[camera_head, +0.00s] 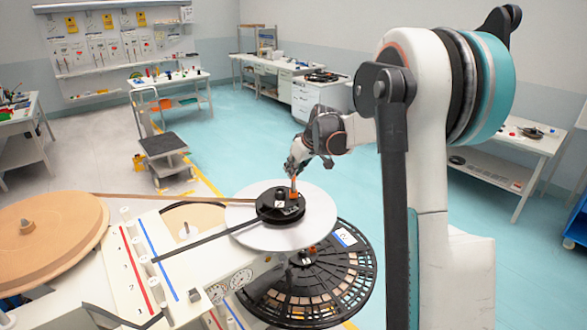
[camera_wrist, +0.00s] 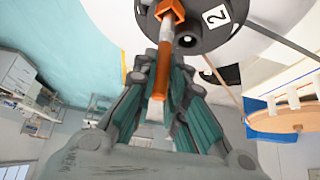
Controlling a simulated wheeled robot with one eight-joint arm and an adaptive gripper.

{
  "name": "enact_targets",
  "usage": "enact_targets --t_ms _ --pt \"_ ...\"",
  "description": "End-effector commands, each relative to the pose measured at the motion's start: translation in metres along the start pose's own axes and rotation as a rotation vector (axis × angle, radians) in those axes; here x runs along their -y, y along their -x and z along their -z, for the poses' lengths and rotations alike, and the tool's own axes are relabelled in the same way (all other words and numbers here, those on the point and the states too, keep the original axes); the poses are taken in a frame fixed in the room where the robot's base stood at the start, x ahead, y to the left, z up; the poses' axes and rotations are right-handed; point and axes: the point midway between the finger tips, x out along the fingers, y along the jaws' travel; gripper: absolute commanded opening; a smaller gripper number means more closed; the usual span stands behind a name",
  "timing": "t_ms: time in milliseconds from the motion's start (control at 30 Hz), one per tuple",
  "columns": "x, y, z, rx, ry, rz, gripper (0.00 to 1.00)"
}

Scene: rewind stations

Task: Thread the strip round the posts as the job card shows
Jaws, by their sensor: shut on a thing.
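My gripper (camera_head: 294,170) is shut on an orange and white handle (camera_wrist: 161,80) that stands up from a black hub (camera_head: 270,208). The hub is marked 2 and sits on a white disc (camera_head: 318,222). A dark strip (camera_head: 205,240) runs from the hub to the lower left, towards the white posts. A brown band (camera_head: 155,197) runs from the hub to the tan reel (camera_head: 45,235) at the left. White posts (camera_head: 126,213) stand in a row beside a red line and a blue line. How the strip passes the posts is unclear. I cannot make out the job card.
A black slotted carousel (camera_head: 350,275) lies below the disc. Benches (camera_head: 168,82) line the back and a side table (camera_head: 500,180) stands at the right. The teal floor between them is clear.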

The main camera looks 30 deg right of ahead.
Motion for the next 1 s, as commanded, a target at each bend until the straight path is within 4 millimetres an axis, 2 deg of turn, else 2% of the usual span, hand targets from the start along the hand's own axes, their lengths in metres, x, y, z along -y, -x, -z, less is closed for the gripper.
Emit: enact_targets --t_ms 167,200,300,600,733,867,1000 --pt "0.000 0.000 0.000 0.000 0.000 0.000 0.00" --pt "0.000 0.000 0.000 0.000 0.000 0.000 0.14" --pt "0.000 0.000 0.000 0.000 0.000 0.000 0.35" --pt "0.000 0.000 0.000 0.000 0.000 0.000 0.35" --pt "0.000 0.006 0.000 0.000 0.000 0.000 0.35" --pt "0.000 0.025 0.000 0.000 -0.001 0.000 0.35" --pt "0.000 0.053 -0.001 0.001 -0.001 -0.001 0.35"
